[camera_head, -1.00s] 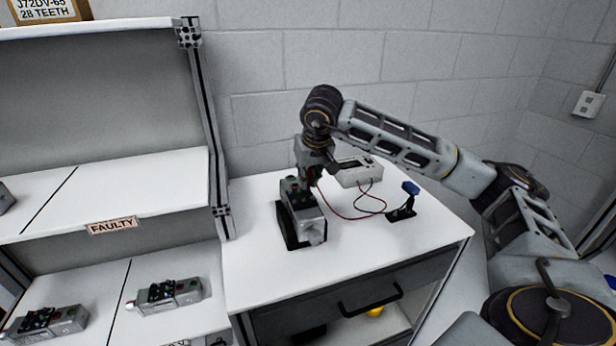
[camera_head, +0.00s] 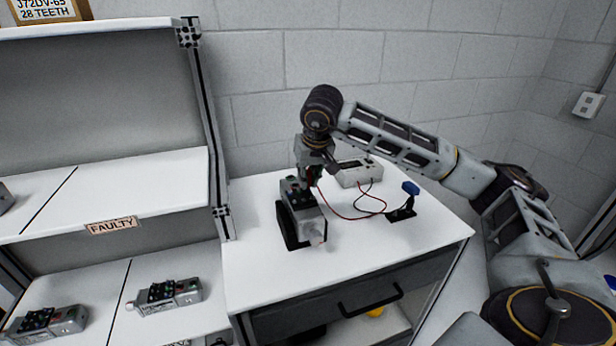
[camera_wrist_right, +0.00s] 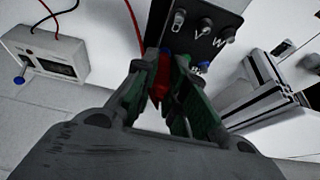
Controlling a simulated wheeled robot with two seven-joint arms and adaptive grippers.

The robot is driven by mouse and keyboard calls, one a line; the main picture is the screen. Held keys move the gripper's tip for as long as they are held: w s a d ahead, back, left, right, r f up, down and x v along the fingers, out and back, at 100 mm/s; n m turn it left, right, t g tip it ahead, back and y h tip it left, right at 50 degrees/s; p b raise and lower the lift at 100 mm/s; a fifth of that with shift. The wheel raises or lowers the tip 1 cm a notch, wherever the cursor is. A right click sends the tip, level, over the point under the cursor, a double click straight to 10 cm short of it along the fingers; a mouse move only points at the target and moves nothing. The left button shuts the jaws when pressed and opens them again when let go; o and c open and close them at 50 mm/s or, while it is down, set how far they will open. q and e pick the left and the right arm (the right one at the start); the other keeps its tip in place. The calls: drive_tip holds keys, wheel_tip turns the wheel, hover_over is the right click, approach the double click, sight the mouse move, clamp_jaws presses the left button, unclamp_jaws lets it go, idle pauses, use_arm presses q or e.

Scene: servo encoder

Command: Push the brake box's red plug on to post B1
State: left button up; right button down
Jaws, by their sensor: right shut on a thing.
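My right gripper (camera_head: 313,174) is shut on the red plug (camera_wrist_right: 161,82), which shows between its fingers in the right wrist view. The gripper points down over the back end of a grey motor (camera_head: 309,222), beside its black terminal panel (camera_wrist_right: 205,22). The panel carries several posts, with a V and a W lettered near them. The fingers cover the area near the plug's tip, so I cannot tell whether it touches post B1. The brake box (camera_head: 357,172) is white with a display and stands behind the motor. A red lead (camera_head: 343,217) runs from it towards the plug. My left gripper is out of view.
The motor rests on a black cradle (camera_head: 287,228) on the white bench (camera_head: 400,250). Shelves at the left hold more motors (camera_head: 165,295). The bench front is clear.

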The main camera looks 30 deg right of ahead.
drive_tip(key=shift+f, duration=0.2)
idle(0.4)
drive_tip(key=c, duration=1.4)
unclamp_jaws()
drive_tip(key=shift+r, duration=0.1)
drive_tip(key=shift+r+p, duration=2.4)
drive_tip(key=shift+r, duration=1.1)
drive_tip(key=shift+f, duration=0.1)
